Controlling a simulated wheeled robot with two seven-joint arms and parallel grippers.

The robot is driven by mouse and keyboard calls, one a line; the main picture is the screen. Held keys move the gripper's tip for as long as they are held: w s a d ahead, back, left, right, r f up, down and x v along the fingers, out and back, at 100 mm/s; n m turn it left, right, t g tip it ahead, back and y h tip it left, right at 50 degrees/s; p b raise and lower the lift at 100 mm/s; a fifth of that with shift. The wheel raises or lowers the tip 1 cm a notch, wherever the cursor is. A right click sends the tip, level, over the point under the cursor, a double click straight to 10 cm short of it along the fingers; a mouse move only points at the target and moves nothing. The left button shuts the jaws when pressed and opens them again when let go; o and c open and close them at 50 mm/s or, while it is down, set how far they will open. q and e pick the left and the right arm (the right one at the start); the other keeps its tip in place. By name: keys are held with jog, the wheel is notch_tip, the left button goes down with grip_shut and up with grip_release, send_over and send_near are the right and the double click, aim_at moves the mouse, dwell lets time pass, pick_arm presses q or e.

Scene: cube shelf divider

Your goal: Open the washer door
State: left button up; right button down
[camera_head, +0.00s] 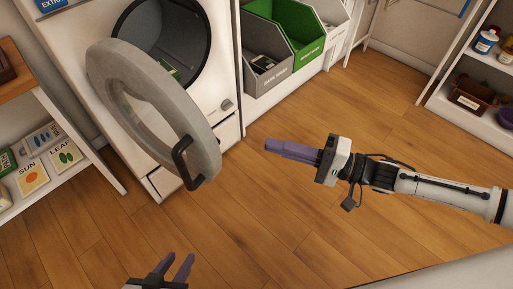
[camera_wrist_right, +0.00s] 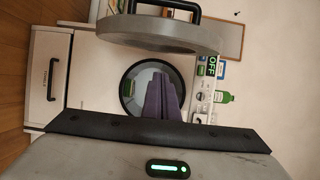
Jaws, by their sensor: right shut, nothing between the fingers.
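The washer (camera_head: 225,80) is white with a dark round opening (camera_head: 165,40) at the upper left of the head view. Its grey ring-shaped door (camera_head: 200,128) stands swung well away from the opening. A black handle (camera_head: 183,165) is on the door's near side. My right gripper (camera_head: 268,148) is shut and empty, to the right of the handle and apart from it. In the right wrist view, its purple fingers (camera_wrist_right: 160,95) overlap the opening, and the door (camera_wrist_right: 160,35) shows above. My left gripper (camera_head: 179,260) is open and empty at the bottom edge, below the door.
Green and grey bins (camera_head: 298,35) stand right of the washer. A shelf with seed packets (camera_head: 35,178) is at the left, and another shelf with bottles (camera_head: 486,41) is at the upper right. The wooden floor (camera_head: 300,215) between is clear.

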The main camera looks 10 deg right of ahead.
jog(key=w+a, duration=0.1)
jog(key=a, duration=0.9)
jog(key=shift+w+a, duration=0.3)
